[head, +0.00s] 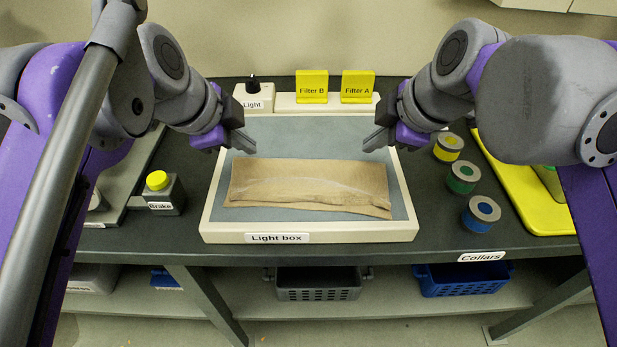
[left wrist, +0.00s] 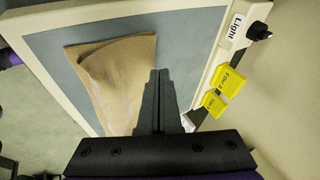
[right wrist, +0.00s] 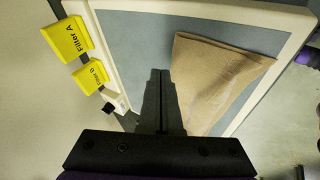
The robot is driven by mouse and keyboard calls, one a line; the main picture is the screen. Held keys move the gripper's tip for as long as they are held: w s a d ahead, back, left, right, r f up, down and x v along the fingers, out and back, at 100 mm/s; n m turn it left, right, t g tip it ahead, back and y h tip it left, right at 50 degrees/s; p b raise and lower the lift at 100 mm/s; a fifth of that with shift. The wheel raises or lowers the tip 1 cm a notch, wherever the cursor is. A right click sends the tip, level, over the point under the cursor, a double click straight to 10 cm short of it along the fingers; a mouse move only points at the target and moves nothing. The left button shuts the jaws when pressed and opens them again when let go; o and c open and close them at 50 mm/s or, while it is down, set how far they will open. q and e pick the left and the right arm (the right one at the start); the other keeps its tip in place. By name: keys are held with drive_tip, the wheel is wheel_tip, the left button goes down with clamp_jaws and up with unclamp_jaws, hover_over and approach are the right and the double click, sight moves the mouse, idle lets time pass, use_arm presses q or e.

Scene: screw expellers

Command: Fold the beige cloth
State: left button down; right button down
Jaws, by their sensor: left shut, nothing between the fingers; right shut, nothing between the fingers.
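The beige cloth (head: 310,184) lies on the grey panel of the light box (head: 225,226) as a wide, folded strip. Its layers show along the front edge, and a lower layer sticks out at the front right. It also shows in the left wrist view (left wrist: 118,80) and the right wrist view (right wrist: 212,80). My left gripper (head: 248,146) is shut and empty, above the panel near the cloth's back left corner. My right gripper (head: 370,145) is shut and empty, above the panel near the cloth's back right corner. Both appear apart from the cloth.
Yellow Filter B (head: 312,86) and Filter A (head: 358,86) stand behind the light box, beside the Light knob (head: 253,86). A Brake button (head: 158,182) is at left. Yellow, green and blue collars (head: 464,178) and a yellow tray (head: 520,195) are at right.

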drive_tip(key=shift+r, duration=0.1)
